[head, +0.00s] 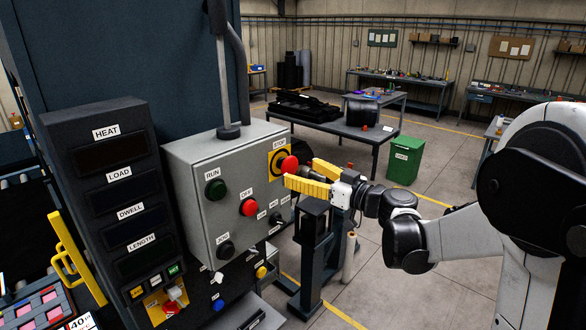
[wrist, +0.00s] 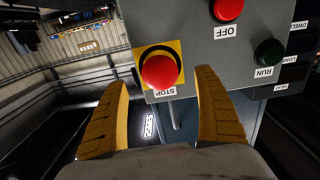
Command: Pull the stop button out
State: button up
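The stop button (head: 289,164) is a red mushroom head on a yellow square plate labelled STOP, at the upper right of the grey control box (head: 217,232). In the wrist view the stop button (wrist: 160,71) appears upside down, beyond the fingertips and between their lines. My gripper (head: 308,175) is beside the button in the head view, its yellow fingers spread. In the wrist view my gripper (wrist: 163,80) is open and empty, one finger on each side. Whether a fingertip touches the button is hard to tell.
The box also carries a green RUN button (head: 215,190), a red OFF button (head: 249,207) and several black knobs. A dark display panel (head: 110,190) stands to its left. A dark stand (head: 312,262) is below my gripper. A green bin (head: 405,160) and workbenches are behind.

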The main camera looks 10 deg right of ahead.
jog(key=shift+s+d, duration=0.1)
jog(key=b+v, duration=0.1)
jog(key=v, duration=0.7)
jog(key=shift+s+d, duration=0.2)
jog(key=shift+s, duration=0.15)
dwell(0.3)
jog(key=s+a+f+m+g+h+b, duration=0.1)
jog(key=s+a+f+g+b, duration=0.2)
jog(key=f+b, duration=0.4)
jog(key=s+a+f+m+g+h+b, duration=0.1)
jog(key=s+a+f+h+b, duration=0.25)
jog(key=f, duration=0.65)
jog(key=s+a+f+m+g+y+b, duration=0.1)
jog(key=s+a+f+g+b, duration=0.2)
jog(key=f+b, duration=0.5)
jog(key=s+d+f+m+h+b, duration=0.2)
jog(key=s+f+b, duration=0.5)
jog(key=f, duration=0.4)
jog(key=s+d+f+m+h+b, duration=0.2)
jog(key=s+d+f+h+b, duration=0.1)
jog(key=s+f+h+b, duration=0.2)
notch_tip(320, 180, down, 6)
jog(key=s+b, duration=0.2)
jog(key=b, duration=0.2)
jog(key=shift+s+f, duration=0.15)
jog(key=shift+f, duration=0.05)
